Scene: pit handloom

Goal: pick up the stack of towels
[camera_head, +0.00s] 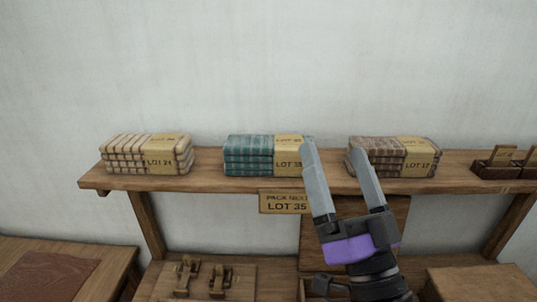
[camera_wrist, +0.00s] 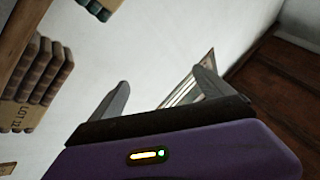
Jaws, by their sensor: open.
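Three stacks of folded towels sit on a wooden shelf (camera_head: 205,183) in the head view. The left stack (camera_head: 125,153) is cream striped, tagged LOT 24. The middle stack (camera_head: 248,155) is teal; its tag seems to read LOT 35. The right stack (camera_head: 375,158) is brown, tagged LOT 17; it also shows at the left of the wrist view (camera_wrist: 45,75). A teal corner (camera_wrist: 100,8) shows at that view's top. My gripper (camera_head: 332,148) is open and empty, pointing up in front of the gap between the teal and brown stacks. It also shows in the wrist view (camera_wrist: 162,88).
A hanging sign (camera_head: 286,202) under the shelf reads LOT 35. Small wooden holders (camera_head: 505,163) stand at the shelf's right end. Below are a board with wooden pieces (camera_head: 200,278), a table (camera_head: 65,268) at left and a wooden box (camera_head: 480,283) at right. The wall behind is bare.

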